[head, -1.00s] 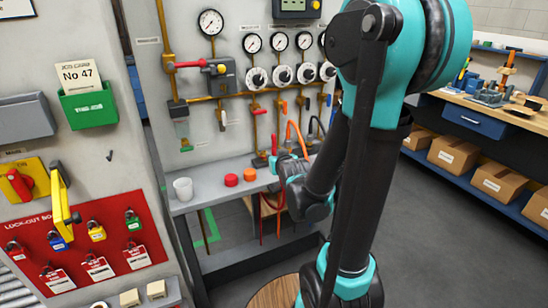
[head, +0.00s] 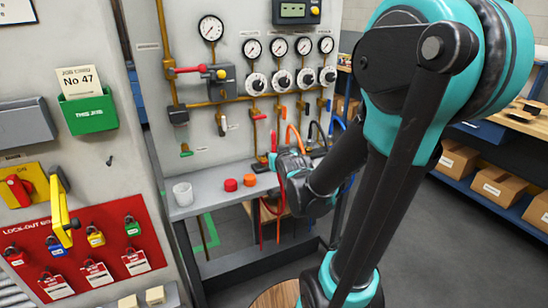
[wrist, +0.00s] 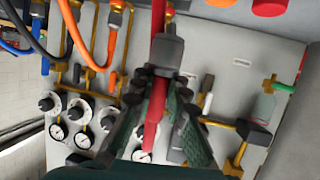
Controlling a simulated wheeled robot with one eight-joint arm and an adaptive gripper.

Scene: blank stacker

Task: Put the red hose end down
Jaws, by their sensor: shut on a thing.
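My gripper (wrist: 160,105) is shut on the red hose end (wrist: 165,50), which has a grey metal fitting. In the wrist view the red hose runs from the top edge through the fitting to between the dark green fingers. In the head view my gripper (head: 278,160) is above the grey bench ledge (head: 205,196), in front of the gauge panel (head: 230,118). The red hose (head: 262,222) hangs below the ledge there. My wrist hides part of the held end.
A white cup (head: 182,194), a red cap (head: 230,185) and an orange-red cap (head: 249,180) stand on the ledge left of my gripper. An orange hose (wrist: 92,55) and a black hose (wrist: 30,35) are close by. Valves and gauges line the panel.

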